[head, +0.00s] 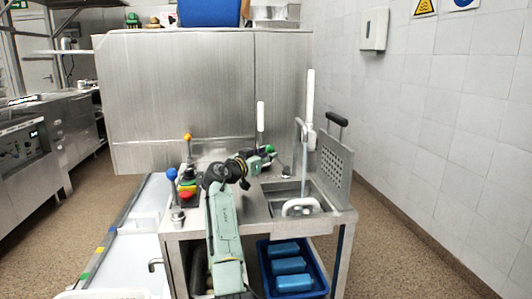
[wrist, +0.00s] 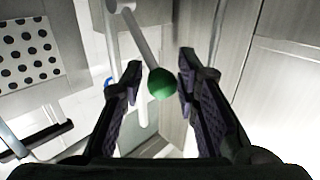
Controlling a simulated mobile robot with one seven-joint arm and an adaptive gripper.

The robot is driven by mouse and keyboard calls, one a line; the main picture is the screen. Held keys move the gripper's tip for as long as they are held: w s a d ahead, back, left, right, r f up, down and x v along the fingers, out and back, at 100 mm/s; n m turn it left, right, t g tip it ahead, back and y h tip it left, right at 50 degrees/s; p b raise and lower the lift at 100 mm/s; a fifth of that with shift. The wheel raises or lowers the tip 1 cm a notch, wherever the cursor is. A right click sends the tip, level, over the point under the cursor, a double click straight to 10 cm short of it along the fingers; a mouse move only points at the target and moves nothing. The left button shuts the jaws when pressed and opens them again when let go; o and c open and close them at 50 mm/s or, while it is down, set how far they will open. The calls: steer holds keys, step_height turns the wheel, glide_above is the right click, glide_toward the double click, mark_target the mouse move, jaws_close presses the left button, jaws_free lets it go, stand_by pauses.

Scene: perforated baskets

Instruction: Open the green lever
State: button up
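The green lever's round green knob (wrist: 162,83) sits at the end of a metal rod (wrist: 142,36) in the wrist view, between and slightly beyond my fingertips. In the head view the green knob (head: 270,149) shows just past the end of my arm. My gripper (wrist: 158,75) is open, with one dark finger on each side of the knob. The knob lies closer to the right finger, and I cannot tell whether they touch. In the head view my gripper (head: 262,158) is small and partly hidden by my wrist.
A sink (head: 290,197) with a raised perforated panel (head: 336,168) is right of my arm. Levers with blue (head: 171,174) and orange (head: 187,137) knobs stand to the left. A steel hood (head: 200,90) rises behind. A blue crate (head: 262,280) sits below the counter.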

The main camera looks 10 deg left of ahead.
steer(key=shift+o, duration=0.6)
steer(key=shift+w+d+f, duration=0.1)
steer(key=shift+d+f, duration=0.1)
steer(key=shift+f, duration=0.05)
steer(key=shift+o, duration=0.6)
steer(key=shift+r, duration=0.15)
steer(key=shift+o, duration=0.6)
steer(key=shift+a+r, duration=0.1)
steer(key=shift+r, duration=0.1)
steer(key=shift+a+r, duration=0.1)
steer(key=v, duration=1.2)
steer(key=shift+f, duration=0.25)
steer(key=shift+c, duration=0.6)
